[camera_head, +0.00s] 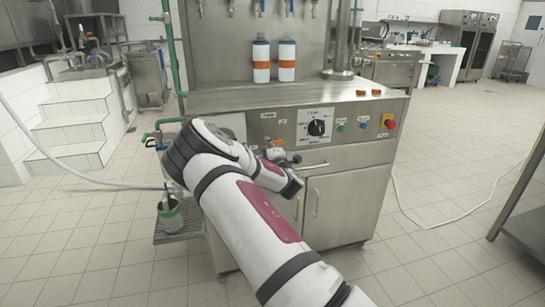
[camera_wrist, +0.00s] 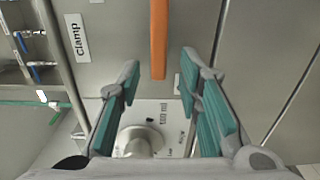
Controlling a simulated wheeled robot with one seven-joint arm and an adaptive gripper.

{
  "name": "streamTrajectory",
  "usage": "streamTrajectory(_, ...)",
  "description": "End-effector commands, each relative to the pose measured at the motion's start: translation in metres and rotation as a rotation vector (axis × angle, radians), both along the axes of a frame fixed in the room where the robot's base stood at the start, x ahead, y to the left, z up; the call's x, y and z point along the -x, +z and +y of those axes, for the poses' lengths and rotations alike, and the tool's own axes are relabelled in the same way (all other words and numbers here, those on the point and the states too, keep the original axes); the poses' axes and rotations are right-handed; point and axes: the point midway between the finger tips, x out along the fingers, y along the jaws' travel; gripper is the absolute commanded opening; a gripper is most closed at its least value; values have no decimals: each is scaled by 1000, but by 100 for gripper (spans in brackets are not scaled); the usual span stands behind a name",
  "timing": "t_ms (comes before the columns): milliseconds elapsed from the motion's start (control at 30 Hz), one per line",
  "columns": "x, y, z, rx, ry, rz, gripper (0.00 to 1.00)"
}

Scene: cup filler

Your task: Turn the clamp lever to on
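An orange bar-shaped lever (camera_wrist: 158,40) reaches down from the top edge in the wrist view, to the right of a white label reading "Clamp" (camera_wrist: 77,37). I take it to be the clamp lever. My gripper (camera_wrist: 160,72) is open and empty. The lever's lower end lies between the two fingertips in the picture, with a gap on each side; I see no contact. How far it is in depth, I cannot tell.
A steel filling machine (camera_head: 340,165) carries a black dial (camera_head: 316,127), buttons and a red emergency stop (camera_head: 389,121). Two orange-banded bottles (camera_head: 261,62) (camera_head: 287,62) stand under nozzles. In the wrist view a round knob (camera_wrist: 137,140) shows between the fingers, with blue-handled valves (camera_wrist: 38,64) at left.

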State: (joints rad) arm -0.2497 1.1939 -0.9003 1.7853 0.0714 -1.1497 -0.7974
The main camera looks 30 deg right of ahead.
Motion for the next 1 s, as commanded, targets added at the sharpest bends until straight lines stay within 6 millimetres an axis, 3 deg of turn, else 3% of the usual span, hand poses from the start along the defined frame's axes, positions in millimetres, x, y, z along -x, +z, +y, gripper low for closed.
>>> streamTrajectory(200, 43, -1, 13, -2, -2, 3, 32)
streamTrajectory(433, 78, -1, 23, -1, -1, 3, 32)
streamTrajectory(600, 89, -1, 26, -1, 1, 2, 32)
streamTrajectory(1000, 90, -1, 27, 0, 1, 1, 32)
